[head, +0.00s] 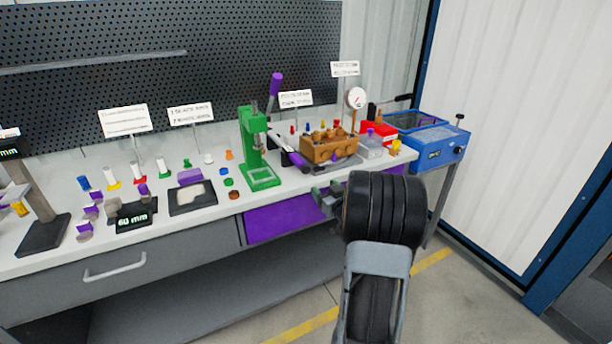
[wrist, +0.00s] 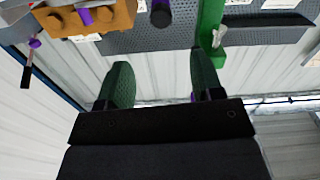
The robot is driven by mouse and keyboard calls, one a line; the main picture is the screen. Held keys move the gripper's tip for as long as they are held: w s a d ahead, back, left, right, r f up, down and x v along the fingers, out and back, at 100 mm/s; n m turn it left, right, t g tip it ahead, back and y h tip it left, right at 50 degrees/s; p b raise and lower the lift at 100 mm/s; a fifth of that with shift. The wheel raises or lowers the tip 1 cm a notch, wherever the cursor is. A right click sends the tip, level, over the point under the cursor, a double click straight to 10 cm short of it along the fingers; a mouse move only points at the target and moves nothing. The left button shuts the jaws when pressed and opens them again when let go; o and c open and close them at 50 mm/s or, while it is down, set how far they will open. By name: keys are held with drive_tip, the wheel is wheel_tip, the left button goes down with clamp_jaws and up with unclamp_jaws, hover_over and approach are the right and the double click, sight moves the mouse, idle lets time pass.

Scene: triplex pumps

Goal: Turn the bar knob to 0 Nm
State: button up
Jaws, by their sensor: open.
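A small dark knob (head: 457,151) is on the front of the blue box (head: 436,155) at the bench's right end. I cannot tell whether it is the bar knob, and no Nm scale or pointer is readable. My gripper (head: 326,197) is in front of the bench edge, left of the blue box and apart from it. In the wrist view my gripper (wrist: 163,82) has its two dark green fingers spread, with nothing between them. My own arm hides part of the bench's right side.
A brown pump block (head: 331,148) with several fittings stands behind my gripper; it also shows in the wrist view (wrist: 115,16). The green press (head: 256,150) stands left of it. A round gauge (head: 356,98) rises behind. Several small parts cover the bench's left. Floor in front is clear.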

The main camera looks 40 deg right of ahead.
sight(307, 172)
drive_tip(key=w, duration=0.4)
drive_tip(key=w+d, duration=0.1)
drive_tip(key=w, duration=0.7)
drive_tip(key=shift+w+d, duration=0.3)
drive_tip(key=shift+w, duration=0.05)
drive_tip(key=shift+c, duration=0.2)
drive_tip(key=c, duration=0.8)
drive_tip(key=shift+a, duration=0.15)
drive_tip(key=shift+c, duration=0.4)
drive_tip(key=shift+f, duration=0.1)
